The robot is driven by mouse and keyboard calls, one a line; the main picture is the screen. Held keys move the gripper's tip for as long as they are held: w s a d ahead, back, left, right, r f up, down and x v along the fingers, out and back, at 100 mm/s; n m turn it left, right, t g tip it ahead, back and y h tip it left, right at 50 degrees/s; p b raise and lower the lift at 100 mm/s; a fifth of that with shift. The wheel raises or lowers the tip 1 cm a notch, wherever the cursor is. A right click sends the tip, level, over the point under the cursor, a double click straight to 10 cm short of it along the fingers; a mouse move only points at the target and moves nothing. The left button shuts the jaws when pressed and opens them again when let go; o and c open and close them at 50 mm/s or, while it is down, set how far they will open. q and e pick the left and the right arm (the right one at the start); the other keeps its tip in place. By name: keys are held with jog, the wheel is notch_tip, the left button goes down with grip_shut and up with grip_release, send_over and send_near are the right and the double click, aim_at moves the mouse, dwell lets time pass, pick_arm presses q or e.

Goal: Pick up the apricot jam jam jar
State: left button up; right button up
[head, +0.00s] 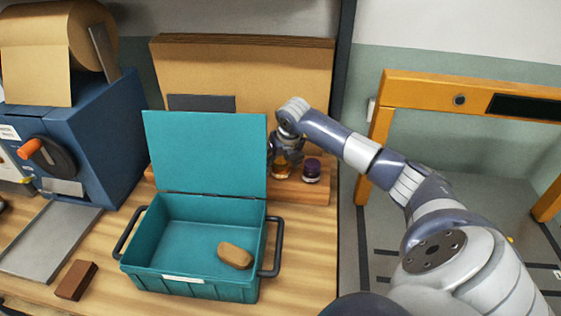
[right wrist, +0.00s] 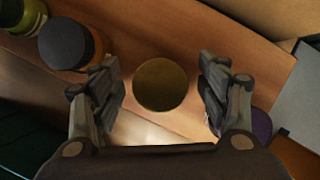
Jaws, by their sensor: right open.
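An amber jar (head: 282,173) stands on the wooden shelf behind the teal box, partly hidden by my right gripper (head: 287,156); its label cannot be read. In the right wrist view a round gold-brown lid (right wrist: 160,84) lies between the two open fingers of my right gripper (right wrist: 162,88), with a gap on each side. A dark purple jar (head: 311,170) stands just right of the amber one. It shows in the right wrist view (right wrist: 262,125), partly behind a finger. My left gripper is not in view.
In the right wrist view a dark-lidded orange jar (right wrist: 68,45) and a yellow-green jar (right wrist: 14,14) stand nearby. The teal box (head: 190,285), lid raised, holds a tan lump (head: 235,255). A blue machine (head: 95,130) stands left; a brown block (head: 76,280) lies in front.

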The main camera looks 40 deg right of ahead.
jog(key=c, duration=1.3)
jog(key=shift+r, duration=0.15)
jog(key=shift+c, duration=0.4)
